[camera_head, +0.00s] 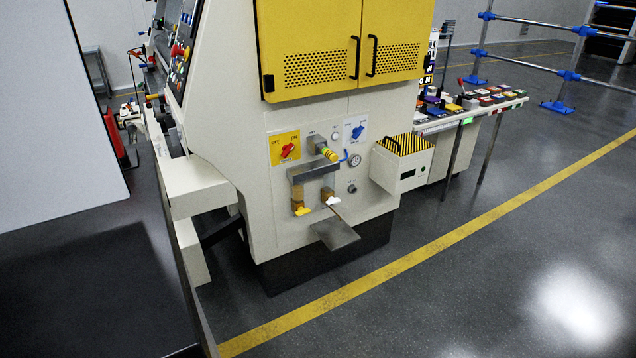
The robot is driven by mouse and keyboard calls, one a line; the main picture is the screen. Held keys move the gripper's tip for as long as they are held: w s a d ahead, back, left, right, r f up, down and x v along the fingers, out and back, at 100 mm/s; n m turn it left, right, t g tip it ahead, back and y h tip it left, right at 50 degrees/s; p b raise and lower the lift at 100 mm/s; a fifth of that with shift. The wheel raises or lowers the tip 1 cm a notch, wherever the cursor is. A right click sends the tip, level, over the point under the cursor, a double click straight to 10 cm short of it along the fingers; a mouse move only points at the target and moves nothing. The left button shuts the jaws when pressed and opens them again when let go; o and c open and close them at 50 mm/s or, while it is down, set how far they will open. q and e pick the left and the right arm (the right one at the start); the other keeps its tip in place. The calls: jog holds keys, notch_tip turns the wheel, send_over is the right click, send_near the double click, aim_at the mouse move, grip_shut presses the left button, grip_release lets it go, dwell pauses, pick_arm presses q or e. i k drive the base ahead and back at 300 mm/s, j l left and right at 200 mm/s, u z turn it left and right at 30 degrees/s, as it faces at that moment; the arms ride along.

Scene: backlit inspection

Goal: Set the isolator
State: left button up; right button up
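A red rotary handle (287,151) sits on a square yellow plate (278,159) on the front of the beige machine. The plate has small lettering that looks like OFF at its upper left and ON at its upper right. The handle lies at a slant, with its upper end to the right. To its right, a blue rotary handle (358,131) sits on a white plate (348,122), also slanted; its lettering is too small to read. Neither of my grippers is in view.
A striped-top box (403,158) stands right. Yellow doors (335,45) are above. The floor (470,290) in front is clear.

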aim_at(286, 148)
jog(key=l+u, duration=0.25)
jog(key=l, duration=0.8)
jog(key=i+l+u, duration=0.2)
jog(key=l, duration=0.15)
jog(key=i+l+u, duration=0.2)
jog(key=l, duration=0.2)
jog(key=l+u, duration=0.2)
jog(key=l, duration=0.2)
jog(key=i, duration=0.05)
